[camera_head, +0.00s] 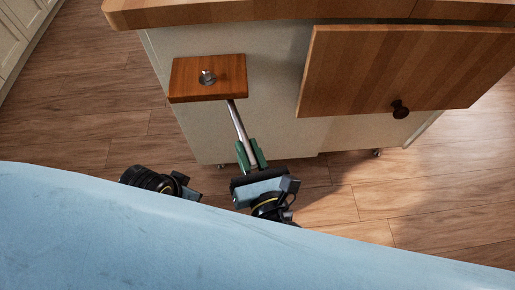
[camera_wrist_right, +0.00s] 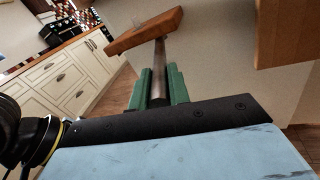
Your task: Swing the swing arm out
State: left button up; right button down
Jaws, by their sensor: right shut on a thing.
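The swing arm appears to be a slim metal rod (camera_head: 238,121) reaching down and outward from under a small square wooden block (camera_head: 188,90) by the island's pale side. My right gripper (camera_head: 249,152) has its green fingers shut around the lower end of the rod. The right wrist view shows the rod (camera_wrist_right: 160,67) running from between the green fingers up to the wooden block (camera_wrist_right: 146,31). The fingers hide the rod's near end. My left gripper's fingers are not in view.
The wooden countertop (camera_head: 300,12) overhangs above. A metal post (camera_head: 207,77) stands on the block. Bare wooden floor (camera_head: 80,125) lies left.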

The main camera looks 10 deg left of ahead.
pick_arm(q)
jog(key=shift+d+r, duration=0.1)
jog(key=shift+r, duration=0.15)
pick_arm(e)
jog(key=shift+a, duration=0.1)
jog(key=c, duration=1.3)
grip_release()
jog(key=shift+s, duration=0.1)
